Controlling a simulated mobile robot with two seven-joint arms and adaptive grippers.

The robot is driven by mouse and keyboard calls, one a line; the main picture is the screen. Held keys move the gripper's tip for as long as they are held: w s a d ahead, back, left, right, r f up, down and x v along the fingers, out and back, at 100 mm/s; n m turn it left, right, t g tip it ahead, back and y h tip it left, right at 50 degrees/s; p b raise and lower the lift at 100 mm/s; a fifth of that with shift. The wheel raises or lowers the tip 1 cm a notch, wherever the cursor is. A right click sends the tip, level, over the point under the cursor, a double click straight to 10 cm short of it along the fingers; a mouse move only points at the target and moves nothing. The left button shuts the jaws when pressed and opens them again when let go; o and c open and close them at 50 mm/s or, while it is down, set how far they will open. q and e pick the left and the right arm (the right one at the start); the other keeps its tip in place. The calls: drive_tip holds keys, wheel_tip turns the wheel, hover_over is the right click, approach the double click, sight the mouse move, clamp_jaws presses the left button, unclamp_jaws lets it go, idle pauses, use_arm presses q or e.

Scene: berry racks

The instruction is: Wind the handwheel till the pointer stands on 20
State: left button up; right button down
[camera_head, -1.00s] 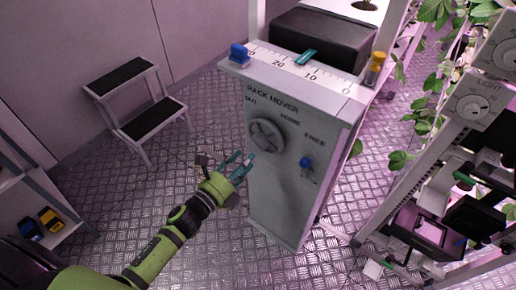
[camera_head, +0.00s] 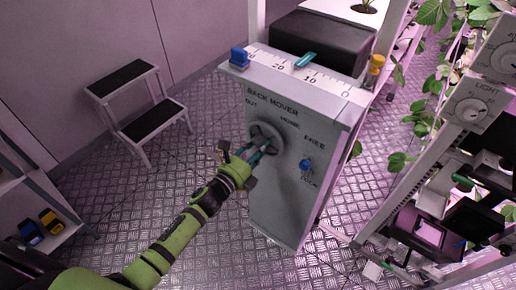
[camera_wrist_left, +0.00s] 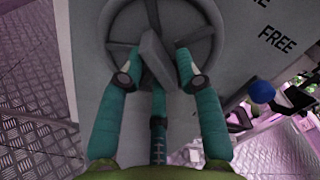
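The rack mover cabinet (camera_head: 283,205) stands upright with a round grey handwheel (camera_head: 257,131) on its front. A teal pointer (camera_head: 306,60) lies across the white scale (camera_head: 330,83) on top, between the 20 and 10 marks. My left gripper (camera_head: 264,149) is at the wheel and covers its lower part. I cannot tell whether either finger touches the bar. My right gripper is not in view.
A blue knob (camera_head: 305,165) sits right of the wheel under the word FREE. A blue block (camera_head: 239,57) and a yellow-topped post (camera_head: 376,65) flank the scale. A step stool (camera_head: 136,100) stands left; plant racks (camera_head: 410,195) stand right.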

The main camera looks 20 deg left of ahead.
use_arm(q)
clamp_jaws()
drive_tip(key=shift+n, duration=0.3)
